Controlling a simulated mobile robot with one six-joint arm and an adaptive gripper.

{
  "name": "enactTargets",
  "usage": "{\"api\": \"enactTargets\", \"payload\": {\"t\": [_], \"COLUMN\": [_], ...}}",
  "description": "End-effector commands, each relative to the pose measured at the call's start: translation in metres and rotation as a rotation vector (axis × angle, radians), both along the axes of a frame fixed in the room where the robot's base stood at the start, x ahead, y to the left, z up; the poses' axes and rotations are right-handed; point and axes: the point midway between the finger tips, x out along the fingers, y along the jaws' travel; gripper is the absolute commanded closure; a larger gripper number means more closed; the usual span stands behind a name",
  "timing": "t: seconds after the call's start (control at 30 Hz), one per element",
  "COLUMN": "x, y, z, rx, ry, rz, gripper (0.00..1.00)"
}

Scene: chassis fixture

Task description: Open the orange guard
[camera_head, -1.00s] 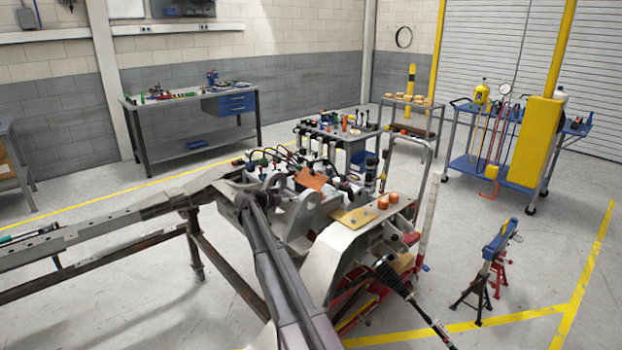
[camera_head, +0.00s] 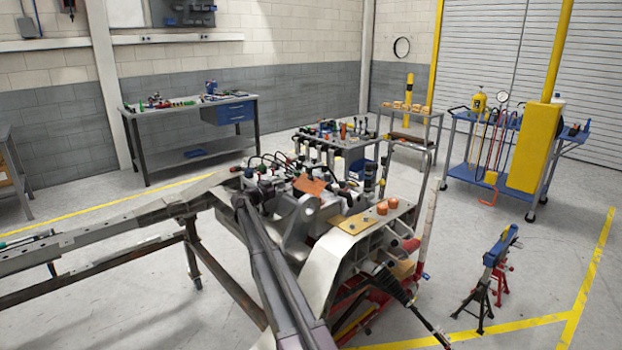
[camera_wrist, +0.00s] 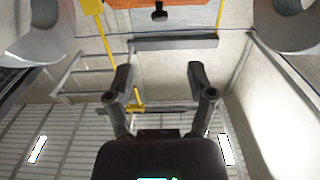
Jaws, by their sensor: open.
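The orange guard (camera_head: 311,186) is a small tilted orange plate among grey brackets and hoses on the chassis fixture (camera_head: 330,245) in the head view. An orange panel (camera_wrist: 165,3), likely the same guard, crosses the top edge of the wrist view, with a dark knob (camera_wrist: 159,14) just below it. My gripper (camera_wrist: 159,73) is open and empty in the wrist view, with its two dark fingers apart and clear of the orange panel. In the head view my arm reaches up to the fixture, left of the guard; the fingertips cannot be made out there.
Large grey rings or brackets (camera_wrist: 40,32) flank the upper wrist view. Orange cups (camera_head: 388,205) sit on the fixture right of the guard. A tool cart (camera_head: 352,143) stands behind.

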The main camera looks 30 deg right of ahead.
Motion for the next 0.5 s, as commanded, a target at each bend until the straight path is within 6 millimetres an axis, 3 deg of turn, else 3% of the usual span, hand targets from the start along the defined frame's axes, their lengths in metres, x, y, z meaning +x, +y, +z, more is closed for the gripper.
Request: {"api": "enactTargets", "payload": {"t": [0.27,0.5], "x": [0.006,0.014], "y": [-0.025,-0.059], "z": [0.000,0.000], "rx": [0.001,0.001], "ry": [0.000,0.001], "rz": [-0.002,-0.003], "gripper": [0.30,0.30]}}
